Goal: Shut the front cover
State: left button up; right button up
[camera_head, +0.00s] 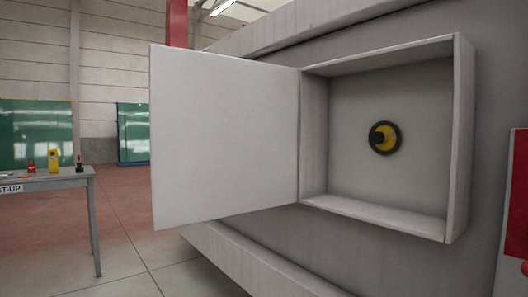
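The front cover (224,138) is a flat light-grey panel. It stands wide open, swung out to the left from the left edge of a shallow box (459,140) on the machine's side. Inside the box, a round yellow and black knob or switch (385,138) sits on the back wall. Neither of my grippers shows in the head view.
The grey machine body (270,230) fills the right and middle, with a ledge along its lower part. A red panel (517,195) is at the right edge. A table (60,180) with several small items stands at the left. Open floor (135,255) lies between.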

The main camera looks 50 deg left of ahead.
aim_at(223, 129)
jog(key=j+z, duration=0.15)
jog(key=j, duration=0.7)
jog(key=j+z, duration=0.1)
jog(key=j, duration=0.75)
jog(key=j+z, duration=0.15)
jog(key=j, duration=0.7)
jog(key=j+z, duration=0.1)
jog(key=j, duration=0.75)
jog(key=k+j+z, duration=0.15)
jog(key=j, duration=0.7)
jog(key=j+z, duration=0.15)
jog(key=z, duration=0.15)
jog(key=k+j+z, duration=0.25)
jog(key=j+z, duration=0.2)
jog(key=k+j+z, duration=0.25)
jog(key=z, duration=0.2)
jog(key=j, duration=0.1)
